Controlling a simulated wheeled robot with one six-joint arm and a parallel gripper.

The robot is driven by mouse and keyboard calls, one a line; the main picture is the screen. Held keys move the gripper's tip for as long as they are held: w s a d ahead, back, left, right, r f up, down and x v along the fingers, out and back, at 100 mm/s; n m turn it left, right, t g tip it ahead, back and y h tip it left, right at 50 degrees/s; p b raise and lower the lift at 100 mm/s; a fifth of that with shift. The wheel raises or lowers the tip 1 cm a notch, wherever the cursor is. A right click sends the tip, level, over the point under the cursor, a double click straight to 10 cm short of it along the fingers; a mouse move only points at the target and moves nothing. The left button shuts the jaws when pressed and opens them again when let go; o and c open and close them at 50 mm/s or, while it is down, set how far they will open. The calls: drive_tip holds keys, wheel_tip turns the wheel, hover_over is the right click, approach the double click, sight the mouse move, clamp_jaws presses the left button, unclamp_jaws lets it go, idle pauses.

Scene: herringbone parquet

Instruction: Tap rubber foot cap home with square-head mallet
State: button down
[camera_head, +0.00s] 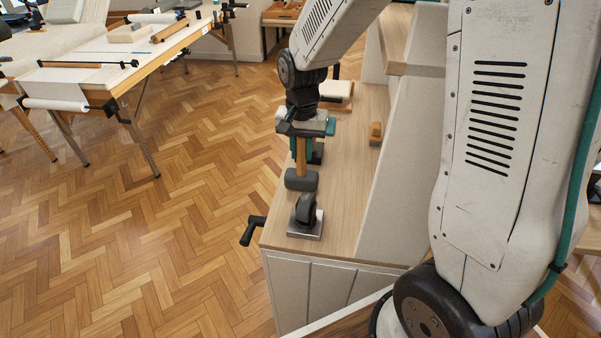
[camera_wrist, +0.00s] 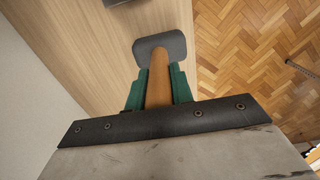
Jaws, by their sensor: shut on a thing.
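My gripper (camera_head: 309,140) is shut on the wooden handle of the mallet (camera_head: 301,180). The mallet's dark grey square head hangs below the jaws over the bench. The wrist view shows the mallet head (camera_wrist: 160,48) beyond the green fingers (camera_wrist: 158,92), which close on the handle from both sides. The black rubber foot cap (camera_head: 306,208) sits on a pale metal block (camera_head: 305,231) near the bench's front end, in front of the mallet head and apart from it. I cannot tell whether the head touches the bench top. How far the cap is seated cannot be seen.
The wooden bench top (camera_head: 348,175) has a pale upright panel (camera_head: 397,165) along its right. A small tan wooden piece (camera_head: 375,133) lies behind, near the panel. A black crank handle (camera_head: 252,231) sticks out at the front left corner. Open parquet lies left.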

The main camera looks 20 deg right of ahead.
drive_tip(key=shift+s+r, duration=0.1)
drive_tip(key=shift+r, duration=2.45)
drive_tip(key=c, duration=1.9)
unclamp_jaws()
clamp_jaws()
drive_tip(key=w+d+r, duration=0.2)
drive_tip(key=w+r, duration=0.6)
drive_tip(key=r, duration=0.1)
drive_tip(key=w+d+r, duration=0.3)
drive_tip(key=w+r, duration=0.5)
drive_tip(key=r, duration=0.1)
drive_tip(key=shift+w+d+r, duration=0.15)
drive_tip(key=shift+d+r, duration=0.1)
drive_tip(key=shift+r, duration=0.15)
drive_tip(key=shift+f, duration=0.1)
